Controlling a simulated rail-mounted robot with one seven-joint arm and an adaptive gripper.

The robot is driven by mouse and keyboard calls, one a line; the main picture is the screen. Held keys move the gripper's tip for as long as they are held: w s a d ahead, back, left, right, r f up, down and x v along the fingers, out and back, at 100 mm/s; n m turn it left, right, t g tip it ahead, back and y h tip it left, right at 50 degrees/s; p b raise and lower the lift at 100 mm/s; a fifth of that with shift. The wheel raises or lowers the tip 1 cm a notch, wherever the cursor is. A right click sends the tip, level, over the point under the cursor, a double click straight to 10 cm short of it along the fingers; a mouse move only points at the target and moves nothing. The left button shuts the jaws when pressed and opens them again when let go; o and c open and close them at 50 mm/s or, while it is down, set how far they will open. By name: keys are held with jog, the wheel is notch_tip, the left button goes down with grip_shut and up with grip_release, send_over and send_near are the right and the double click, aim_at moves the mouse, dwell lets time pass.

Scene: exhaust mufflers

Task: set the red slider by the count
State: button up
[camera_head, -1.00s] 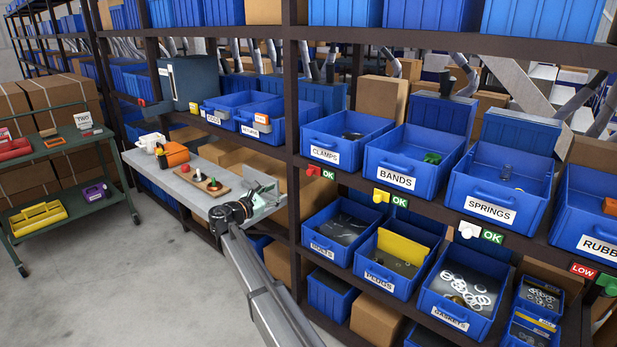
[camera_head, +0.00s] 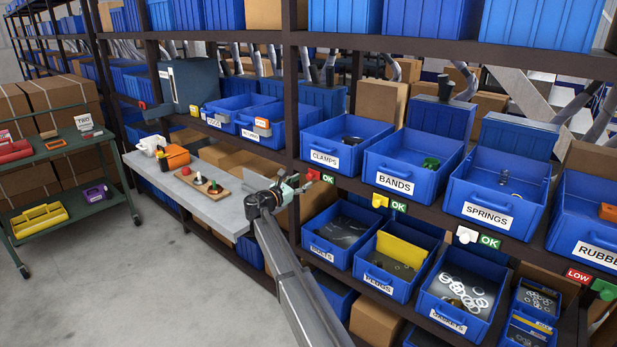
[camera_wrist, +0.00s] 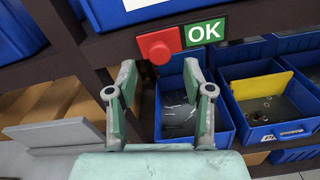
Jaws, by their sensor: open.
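The red slider (camera_head: 313,175) sits on the shelf edge below the CLAMPS bin (camera_head: 345,140), at the left end of a green OK label (camera_head: 328,178). In the wrist view the red slider (camera_wrist: 160,46) has a round knob and stands left of the OK label (camera_wrist: 205,32). My gripper (camera_head: 300,183) is just left of the slider in the head view. In the wrist view my gripper (camera_wrist: 158,78) is open and empty, its fingertips just below the slider and apart from it. The CLAMPS bin holds a few dark parts.
A grey bench (camera_head: 228,212) with a wooden board (camera_head: 208,188) lies left of my gripper. The BANDS bin (camera_head: 408,165) has a yellow slider (camera_head: 380,200) below it, the SPRINGS bin (camera_head: 492,195) a white one (camera_head: 467,235). A lower row of bins stands beneath.

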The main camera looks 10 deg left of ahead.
aim_at(308, 178)
jog(key=shift+p+x, duration=0.35)
jog(key=shift+x, duration=2)
